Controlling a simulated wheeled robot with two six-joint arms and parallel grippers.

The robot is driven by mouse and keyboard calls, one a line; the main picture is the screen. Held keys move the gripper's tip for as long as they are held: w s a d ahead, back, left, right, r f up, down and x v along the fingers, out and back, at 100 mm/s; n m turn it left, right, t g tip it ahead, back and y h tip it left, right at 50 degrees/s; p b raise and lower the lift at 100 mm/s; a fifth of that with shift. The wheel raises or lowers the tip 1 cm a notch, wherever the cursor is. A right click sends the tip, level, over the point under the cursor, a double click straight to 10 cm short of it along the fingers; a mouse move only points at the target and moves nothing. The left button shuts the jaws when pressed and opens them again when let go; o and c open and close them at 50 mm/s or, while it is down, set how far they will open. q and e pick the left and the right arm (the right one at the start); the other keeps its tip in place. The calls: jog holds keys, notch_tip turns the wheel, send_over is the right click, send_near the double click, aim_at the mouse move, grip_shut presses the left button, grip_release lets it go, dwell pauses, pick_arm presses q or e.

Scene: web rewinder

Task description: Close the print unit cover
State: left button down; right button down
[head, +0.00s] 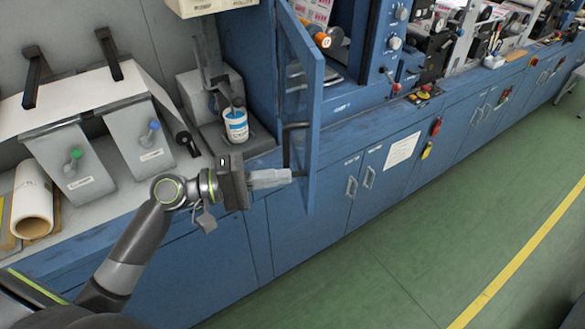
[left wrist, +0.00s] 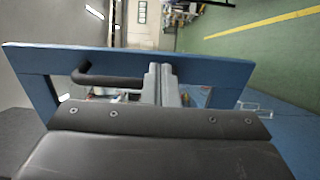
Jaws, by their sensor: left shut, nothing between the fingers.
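The print unit cover (head: 315,110) is a tall blue-framed door with a clear window, standing open and swung out from the blue machine. A black bar handle (head: 286,148) is on its face toward my left arm. My left gripper (head: 287,176) is shut and empty, its fingertips close to the lower end of the handle and the cover frame. In the left wrist view the blue cover frame (left wrist: 215,70) crosses behind the shut fingers (left wrist: 160,82), with the black handle (left wrist: 108,80) beside them at left. I cannot tell whether the fingertips touch. My right gripper is out of view.
A blue-and-white can (head: 236,125) stands on the counter behind my left gripper. A paper roll (head: 33,207) lies at far left. Blue cabinets with handles (head: 352,187) run along the front. The green floor (head: 420,240) is clear.

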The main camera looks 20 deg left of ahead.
aim_at(309, 173)
pick_arm(q)
jog(key=shift+p+x, duration=0.65)
jog(key=shift+x, duration=1)
